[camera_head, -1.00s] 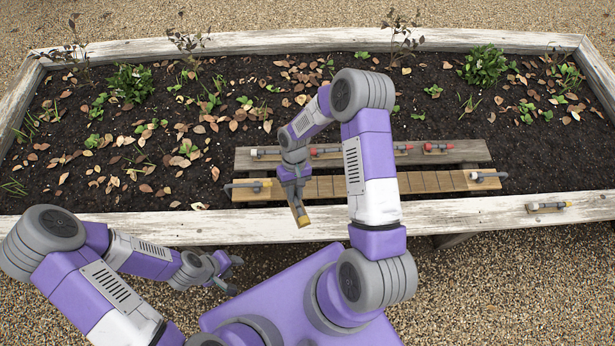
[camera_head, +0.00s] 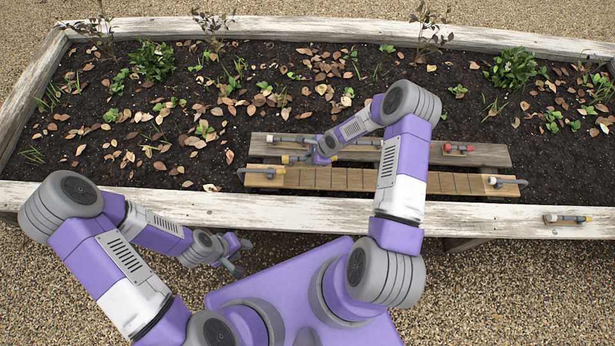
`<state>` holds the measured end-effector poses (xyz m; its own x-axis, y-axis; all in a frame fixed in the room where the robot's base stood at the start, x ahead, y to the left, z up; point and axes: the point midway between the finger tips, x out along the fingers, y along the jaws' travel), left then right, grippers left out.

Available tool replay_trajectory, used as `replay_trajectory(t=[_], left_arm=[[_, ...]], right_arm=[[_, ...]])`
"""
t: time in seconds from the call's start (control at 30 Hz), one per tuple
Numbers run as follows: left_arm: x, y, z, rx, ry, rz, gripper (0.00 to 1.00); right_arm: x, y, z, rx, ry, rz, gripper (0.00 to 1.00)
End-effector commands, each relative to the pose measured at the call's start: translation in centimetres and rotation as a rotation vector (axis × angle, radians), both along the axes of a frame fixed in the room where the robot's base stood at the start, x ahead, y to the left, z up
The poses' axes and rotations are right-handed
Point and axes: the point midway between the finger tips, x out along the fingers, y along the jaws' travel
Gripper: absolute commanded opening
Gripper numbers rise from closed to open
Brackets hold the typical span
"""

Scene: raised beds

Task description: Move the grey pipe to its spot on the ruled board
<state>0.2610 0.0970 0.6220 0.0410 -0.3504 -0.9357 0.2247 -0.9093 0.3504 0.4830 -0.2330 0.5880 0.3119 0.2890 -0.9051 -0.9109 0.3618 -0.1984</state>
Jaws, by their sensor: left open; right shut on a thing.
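The ruled board (camera_head: 350,180) is a light wooden plank with dark cross lines, lying along the bed's front edge. My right gripper (camera_head: 311,158) is over the back edge of this board, shut on the grey pipe (camera_head: 291,159). The pipe lies roughly crosswise in the picture, with yellowish parts showing on both sides of the gripper; its middle is hidden. I cannot tell whether it touches the board. My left gripper (camera_head: 237,258) is open and empty, low in front of the bed.
A grey plank (camera_head: 480,155) behind the ruled board bears another greyish pipe piece (camera_head: 290,139) and a red-ended piece (camera_head: 458,148). Another piece (camera_head: 567,218) lies on the bed's front timber.

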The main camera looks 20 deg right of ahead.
Motion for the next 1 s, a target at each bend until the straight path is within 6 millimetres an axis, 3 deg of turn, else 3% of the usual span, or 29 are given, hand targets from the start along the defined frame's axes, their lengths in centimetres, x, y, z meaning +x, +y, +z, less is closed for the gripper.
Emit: replay_trajectory(t=[0.17, 0.4, 0.8, 1.0], left_arm=[[0.0, 0.0, -0.4, 0.0, 0.0, 0.0, 0.43], [0.0, 0.0, -2.0, 0.0, 0.0, 0.0, 0.43], [0.0, 0.0, -3.5, 0.0, 0.0, 0.0, 0.43], [0.0, 0.0, -3.5, 0.0, 0.0, 0.0, 0.43]], right_arm=[[0.3, -0.2, -0.9, 0.0, 0.002, -0.068, 0.0], [0.3, -0.2, -5.5, 0.001, 0.004, -0.072, 0.0], [0.3, -0.2, -10.0, 0.0, 0.003, -0.072, 0.0], [0.4, -0.2, -10.2, 0.0, 0.003, -0.073, 0.0]])
